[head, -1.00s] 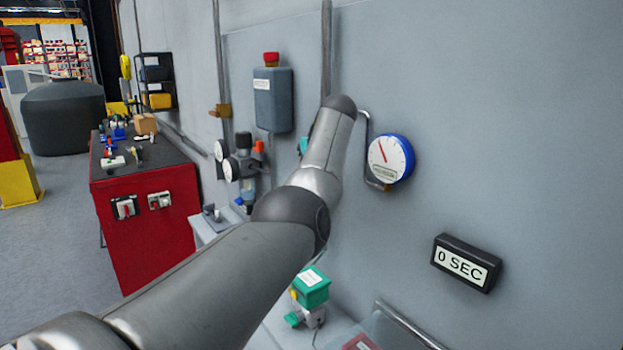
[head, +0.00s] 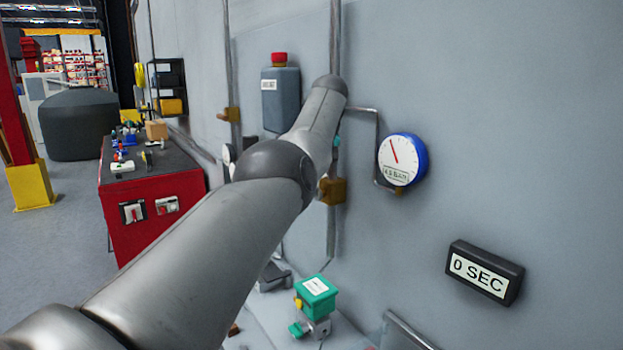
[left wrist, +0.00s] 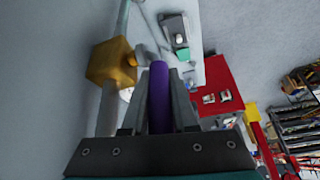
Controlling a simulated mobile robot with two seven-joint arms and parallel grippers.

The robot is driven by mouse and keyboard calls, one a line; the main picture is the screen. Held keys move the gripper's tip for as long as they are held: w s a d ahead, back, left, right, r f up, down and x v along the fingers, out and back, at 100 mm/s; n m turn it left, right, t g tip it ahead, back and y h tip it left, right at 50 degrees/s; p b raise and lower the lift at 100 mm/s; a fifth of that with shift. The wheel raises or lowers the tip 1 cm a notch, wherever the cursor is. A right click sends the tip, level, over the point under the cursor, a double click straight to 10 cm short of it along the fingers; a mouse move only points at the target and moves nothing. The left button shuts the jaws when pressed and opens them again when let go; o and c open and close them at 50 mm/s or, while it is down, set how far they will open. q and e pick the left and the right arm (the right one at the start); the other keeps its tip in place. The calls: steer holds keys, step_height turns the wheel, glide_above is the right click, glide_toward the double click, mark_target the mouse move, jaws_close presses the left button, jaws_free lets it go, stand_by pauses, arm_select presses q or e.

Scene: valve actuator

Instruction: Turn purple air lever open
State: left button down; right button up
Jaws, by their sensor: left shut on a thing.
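The purple lever (left wrist: 159,98) stands between the two fingers of my left gripper (left wrist: 158,88) in the left wrist view, and the gripper is shut on it. A brass valve block (left wrist: 112,62) on a pipe is beside the lever, to its upper left. In the head view my left arm hides the lever and most of the gripper. A brass block (head: 333,191) shows on the wall just right of my forearm. I cannot tell whether it is the same block. My right gripper is in neither view.
A blue-rimmed pressure gauge (head: 402,160) and a "0 SEC" display (head: 485,272) are on the wall to the right. A green-topped device (head: 316,298) is below. A red workbench (head: 160,238) stands left.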

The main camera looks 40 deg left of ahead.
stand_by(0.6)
arm_select(q)
steer(key=c, duration=1)
jaws_free()
steer(key=shift+d+r+b, duration=0.15)
steer(key=shift+r+b, duration=0.25)
steer(key=shift+r, duration=0.05)
steer(key=p+v, duration=0.1)
steer(key=v, duration=1.3)
steer(key=shift+r, duration=0.15)
